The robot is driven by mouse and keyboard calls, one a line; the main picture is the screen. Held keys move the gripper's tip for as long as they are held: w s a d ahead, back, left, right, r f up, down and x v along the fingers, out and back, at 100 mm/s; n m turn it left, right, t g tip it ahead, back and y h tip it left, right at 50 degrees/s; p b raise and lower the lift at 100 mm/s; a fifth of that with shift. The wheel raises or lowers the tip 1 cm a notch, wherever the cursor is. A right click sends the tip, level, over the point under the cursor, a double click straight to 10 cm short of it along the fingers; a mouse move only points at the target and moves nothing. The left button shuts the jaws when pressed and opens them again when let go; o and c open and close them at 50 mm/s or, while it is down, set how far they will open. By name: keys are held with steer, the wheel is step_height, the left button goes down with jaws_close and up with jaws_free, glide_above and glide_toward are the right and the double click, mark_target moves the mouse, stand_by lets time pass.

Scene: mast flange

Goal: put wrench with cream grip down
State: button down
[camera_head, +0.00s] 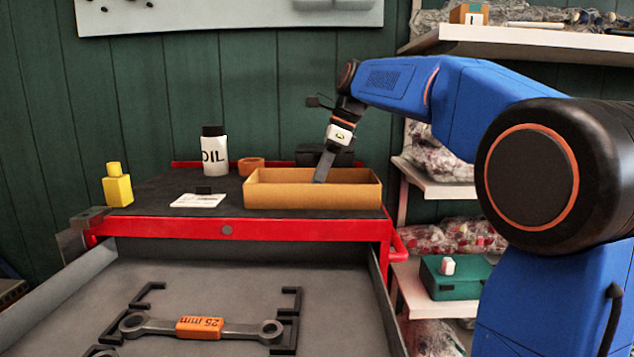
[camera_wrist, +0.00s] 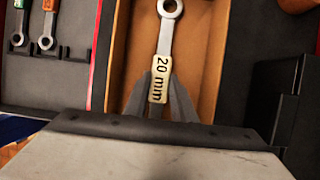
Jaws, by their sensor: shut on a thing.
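The wrench with the cream grip (camera_wrist: 158,80), marked 20 mm, shows in the wrist view with its ring end toward the top. My gripper (camera_wrist: 161,88) is shut on the cream grip, with a finger on each side. The cardboard box (camera_head: 312,197) stands on the red cart's dark top, and its floor shows under the wrench in the wrist view (camera_wrist: 203,45). In the head view my gripper (camera_head: 321,174) points down into the box. The front wall hides the wrench there. I cannot tell whether it touches the box floor.
A wrench with an orange grip (camera_head: 200,327) lies between black holders in the open drawer (camera_head: 330,310). An oil bottle (camera_head: 213,155), an orange ring (camera_head: 251,166), a yellow bottle (camera_head: 117,187) and a paper label (camera_head: 198,201) are left of the box. A black case (camera_head: 325,155) stands behind it.

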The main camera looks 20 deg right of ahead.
steer(key=c, duration=1.5)
jaws_free()
steer(key=v, duration=1.2)
steer(key=shift+a+r, duration=0.1)
steer(key=shift+r, duration=0.05)
steer(key=shift+s, duration=0.1)
